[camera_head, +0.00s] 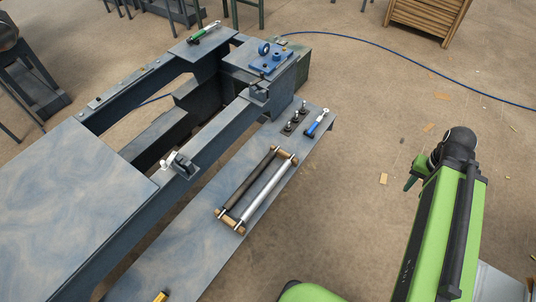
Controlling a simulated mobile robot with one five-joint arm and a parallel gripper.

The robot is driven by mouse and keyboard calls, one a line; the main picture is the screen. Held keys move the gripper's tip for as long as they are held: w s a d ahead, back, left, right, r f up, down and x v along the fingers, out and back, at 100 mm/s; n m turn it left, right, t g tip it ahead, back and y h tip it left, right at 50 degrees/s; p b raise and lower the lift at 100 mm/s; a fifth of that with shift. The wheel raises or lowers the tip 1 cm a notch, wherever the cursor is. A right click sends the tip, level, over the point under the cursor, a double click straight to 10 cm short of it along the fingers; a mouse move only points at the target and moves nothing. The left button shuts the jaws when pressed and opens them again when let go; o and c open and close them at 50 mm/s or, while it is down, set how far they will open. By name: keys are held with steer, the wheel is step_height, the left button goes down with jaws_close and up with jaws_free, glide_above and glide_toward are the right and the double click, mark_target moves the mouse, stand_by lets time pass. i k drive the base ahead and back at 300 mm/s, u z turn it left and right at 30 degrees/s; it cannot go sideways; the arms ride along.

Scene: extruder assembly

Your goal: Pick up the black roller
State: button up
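The black roller (249,181) lies on the grey metal shelf in the middle of the view. It rests in a holder with wooden end blocks (229,222), side by side with a silver roller (266,194) on its right. My green and black arm is at the right, over the floor and well apart from the rollers. A small green part (414,172) at the far end of my arm may belong to my gripper. Its fingers cannot be made out, so I cannot tell whether it is open or shut.
A blue-handled tool (317,124) and several small dark fittings (291,123) stand on the shelf beyond the rollers. The machine frame (205,140) rises left of the shelf. A blue part (270,59) sits on its far end. The floor between my arm and the shelf is mostly clear.

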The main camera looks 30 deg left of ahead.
mark_target(251, 179)
steer(key=i, duration=0.65)
steer(key=u, duration=4.8)
steer(key=i, duration=0.15)
steer(key=z, duration=2.1)
steer(key=k, duration=0.15)
steer(key=u, duration=1)
steer(key=i, duration=0.35)
steer(key=u, duration=0.35)
steer(key=k, duration=0.9)
steer(key=z, duration=0.2)
steer(key=i, duration=0.55)
steer(key=u, duration=0.05)
